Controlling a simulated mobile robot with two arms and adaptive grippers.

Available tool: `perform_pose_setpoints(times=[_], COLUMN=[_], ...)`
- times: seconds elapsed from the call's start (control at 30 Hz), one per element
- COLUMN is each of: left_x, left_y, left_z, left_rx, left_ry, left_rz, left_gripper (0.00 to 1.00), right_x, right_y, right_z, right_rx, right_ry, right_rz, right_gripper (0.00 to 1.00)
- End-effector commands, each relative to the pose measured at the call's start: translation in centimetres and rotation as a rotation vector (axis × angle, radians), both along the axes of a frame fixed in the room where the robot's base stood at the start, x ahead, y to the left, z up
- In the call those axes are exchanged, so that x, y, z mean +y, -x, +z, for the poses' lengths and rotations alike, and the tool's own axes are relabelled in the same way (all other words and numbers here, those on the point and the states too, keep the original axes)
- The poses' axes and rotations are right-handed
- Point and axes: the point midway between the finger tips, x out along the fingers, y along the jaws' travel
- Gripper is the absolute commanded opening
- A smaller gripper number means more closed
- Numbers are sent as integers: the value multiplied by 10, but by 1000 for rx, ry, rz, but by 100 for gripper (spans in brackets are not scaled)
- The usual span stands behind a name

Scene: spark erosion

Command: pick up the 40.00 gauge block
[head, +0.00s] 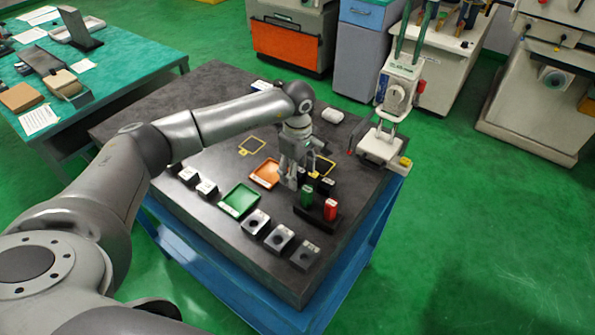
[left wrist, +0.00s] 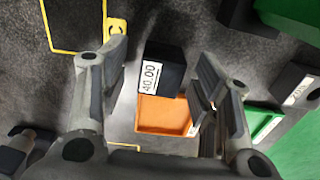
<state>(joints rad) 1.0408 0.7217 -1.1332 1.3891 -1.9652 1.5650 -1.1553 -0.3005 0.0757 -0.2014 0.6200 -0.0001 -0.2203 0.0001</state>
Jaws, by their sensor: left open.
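The 40.00 gauge block (left wrist: 162,68) is a dark block with a white label reading "40.00" in the left wrist view. It lies between the two open fingers of my left gripper (left wrist: 162,92), with a gap visible on each side. An orange tray (left wrist: 163,116) shows right beside the block. In the head view my left gripper (head: 290,178) points down at the right of the orange tray (head: 265,173). There the gripper hides much of that spot, and I cannot make out the block clearly. My right gripper is in neither view.
A green tray (head: 239,200) and several grey blocks with holes (head: 280,238) stand on the dark table (head: 190,215). A black holder with green (head: 306,197) and red (head: 330,209) items is close right of the gripper. A measuring stand (head: 383,147) occupies the right corner.

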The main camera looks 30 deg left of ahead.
Motion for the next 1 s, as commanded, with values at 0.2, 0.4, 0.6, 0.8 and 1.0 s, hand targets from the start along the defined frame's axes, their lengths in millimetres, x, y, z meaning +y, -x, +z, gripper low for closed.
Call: perform_pose_setpoints(times=[0.2, 0.4, 0.6, 0.8, 1.0], left_x=[0, 0, 0, 0, 0], left_y=[0, 0, 0, -1, -1], left_z=[-5, -4, -4, -3, -2], left_rx=[-1, -1, -1, -3, -3], left_ry=[-1, 0, 0, 0, 0], left_rz=[-1, -1, -1, -1, -1], left_gripper=[57, 39, 13, 0, 0], right_x=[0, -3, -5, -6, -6], right_y=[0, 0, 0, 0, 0], right_z=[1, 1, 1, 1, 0], right_rx=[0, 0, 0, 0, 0], right_ry=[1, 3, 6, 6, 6], right_rz=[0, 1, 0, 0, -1], right_gripper=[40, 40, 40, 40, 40])
